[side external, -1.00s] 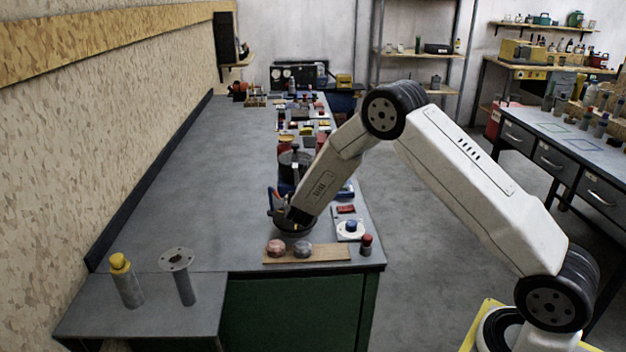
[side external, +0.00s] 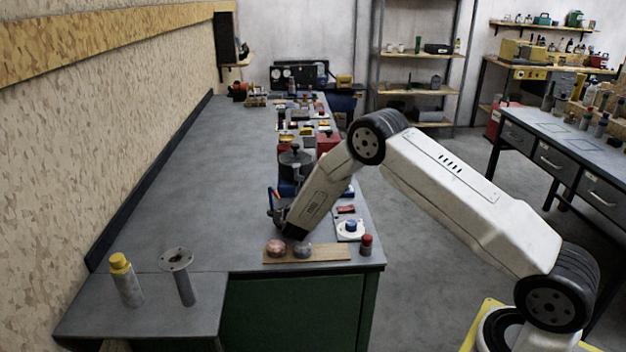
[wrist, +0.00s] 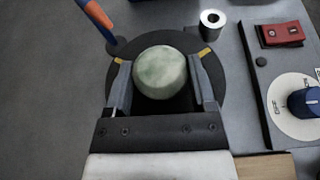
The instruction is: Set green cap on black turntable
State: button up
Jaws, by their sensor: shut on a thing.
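The green cap (wrist: 160,72) is a pale green rounded piece between the two fingers in the wrist view. My gripper (wrist: 162,80) is shut on it. The black turntable (wrist: 103,77) is a dark round disc directly beneath the cap and fingers in the wrist view. Whether the cap touches the disc cannot be told. In the side view my wrist is low over the turntable's place on the bench; the cap and fingers are hidden there.
An orange and blue tool (wrist: 96,18) stands at the disc's left edge. A metal cylinder (wrist: 212,22) and a panel with a blue knob (wrist: 305,102) lie right. A wooden board (side external: 333,254) with round pieces is at the front.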

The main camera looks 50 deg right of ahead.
jog(key=shift+f, duration=0.15)
jog(key=o, duration=1.3)
jog(key=shift+v, duration=0.85)
jog(key=v, duration=1)
jog(key=shift+s+a, duration=0.1)
jog(key=shift+a, duration=0.05)
jog(key=shift+s, duration=0.1)
